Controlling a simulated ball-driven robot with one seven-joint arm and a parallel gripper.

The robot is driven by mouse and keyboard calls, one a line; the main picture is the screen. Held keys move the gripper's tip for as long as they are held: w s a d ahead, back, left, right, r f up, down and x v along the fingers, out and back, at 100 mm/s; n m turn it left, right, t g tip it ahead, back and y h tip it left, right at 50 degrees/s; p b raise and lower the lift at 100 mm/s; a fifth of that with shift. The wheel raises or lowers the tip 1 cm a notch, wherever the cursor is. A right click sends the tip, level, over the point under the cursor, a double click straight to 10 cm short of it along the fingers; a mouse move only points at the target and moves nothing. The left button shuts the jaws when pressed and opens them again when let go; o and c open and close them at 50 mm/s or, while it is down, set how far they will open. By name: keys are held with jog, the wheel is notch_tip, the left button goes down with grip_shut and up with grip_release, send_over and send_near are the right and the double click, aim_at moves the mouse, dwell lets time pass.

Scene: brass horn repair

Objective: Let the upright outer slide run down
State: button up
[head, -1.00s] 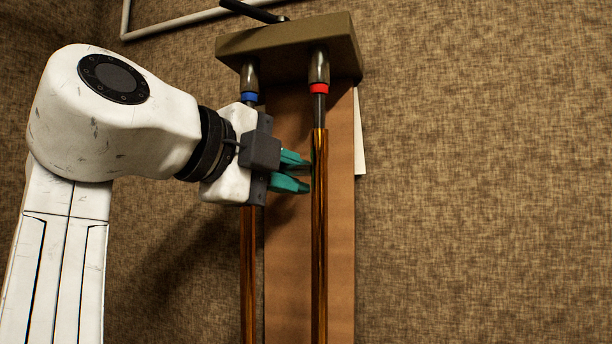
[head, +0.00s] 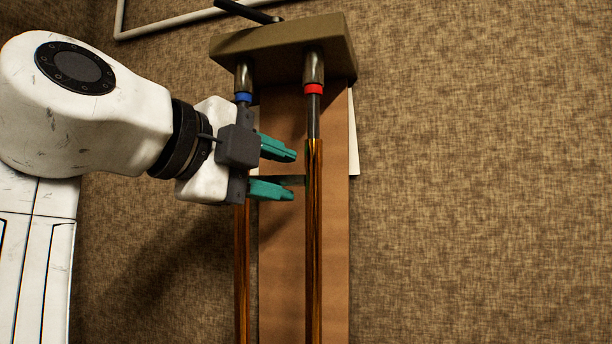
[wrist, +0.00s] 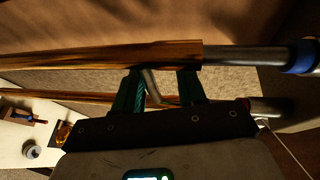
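The outer slide has two brass tubes, the right one (head: 314,230) and the left one (head: 242,260), hanging upright. They sleeve dark inner tubes (head: 313,118) that come down from a brown block (head: 285,48). One inner tube has a blue band (head: 243,97), the other a red band (head: 313,89). A thin grey brace (head: 293,180) joins the brass tubes; it also shows in the wrist view (wrist: 151,86). My gripper (head: 273,168) is open, one finger above the brace and one below. In the wrist view the brace lies between the spread fingers (wrist: 160,92), nearer the lower finger; contact there is unclear.
A tan board (head: 280,290) stands behind the tubes. The woven wall (head: 480,200) on the right is clear. In the wrist view a white surface (wrist: 60,160) at the left edge holds a small bottle (wrist: 30,151) and a red-marked item. The lower slide end is out of view.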

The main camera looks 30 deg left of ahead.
jog(key=v, duration=0.9)
dwell(0.4)
